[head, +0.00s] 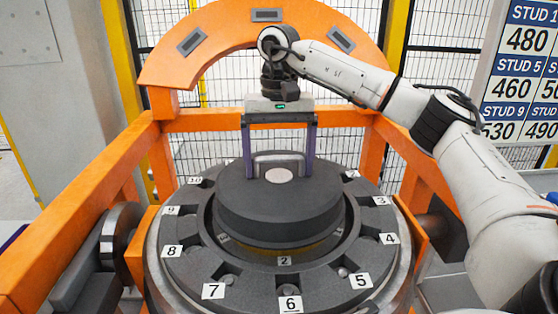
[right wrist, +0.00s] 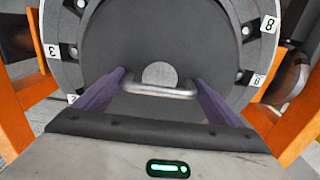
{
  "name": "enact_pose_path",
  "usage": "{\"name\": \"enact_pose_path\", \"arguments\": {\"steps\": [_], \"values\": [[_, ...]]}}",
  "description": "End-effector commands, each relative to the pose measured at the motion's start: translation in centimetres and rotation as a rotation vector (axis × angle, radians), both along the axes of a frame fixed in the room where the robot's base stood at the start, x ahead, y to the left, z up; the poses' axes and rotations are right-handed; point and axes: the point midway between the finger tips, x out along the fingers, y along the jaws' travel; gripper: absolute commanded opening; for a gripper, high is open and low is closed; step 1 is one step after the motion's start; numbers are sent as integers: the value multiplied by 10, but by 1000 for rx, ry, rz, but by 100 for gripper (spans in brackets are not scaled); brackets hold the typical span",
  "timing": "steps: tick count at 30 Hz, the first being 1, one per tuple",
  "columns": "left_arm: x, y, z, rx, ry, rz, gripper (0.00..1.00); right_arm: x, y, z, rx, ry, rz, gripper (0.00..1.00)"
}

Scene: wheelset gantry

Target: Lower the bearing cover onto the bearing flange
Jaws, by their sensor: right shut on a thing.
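The bearing cover (head: 270,212) is a dark grey disc with a metal bar handle and a pale round spot on top. It sits over the middle of the bearing flange (head: 188,263), a dark ring with numbered white tags. A shadowed, brownish band shows below the cover's front edge; whether it touches the flange I cannot tell. My right gripper (head: 279,172) reaches down from above with its purple fingers at the two ends of the handle, shut on it. The right wrist view shows the cover (right wrist: 210,45), the handle (right wrist: 158,91) and part of the flange (right wrist: 62,30). My left gripper is out of view.
An orange gantry frame (head: 85,190) surrounds the flange, with an orange arch (head: 222,25) behind it. A board with stud values (head: 520,75) stands at the right. A grey cabinet (head: 50,80) stands at the left, and a wire mesh fence (head: 450,62) at the back.

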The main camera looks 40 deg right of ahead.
Motion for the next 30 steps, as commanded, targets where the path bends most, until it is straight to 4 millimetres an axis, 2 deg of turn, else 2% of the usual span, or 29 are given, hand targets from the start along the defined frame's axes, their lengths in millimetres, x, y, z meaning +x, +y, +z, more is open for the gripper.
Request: {"name": "enact_pose_path", "arguments": {"steps": [30], "values": [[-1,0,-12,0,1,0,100,0,0,-24,2,-3,0,36]]}}
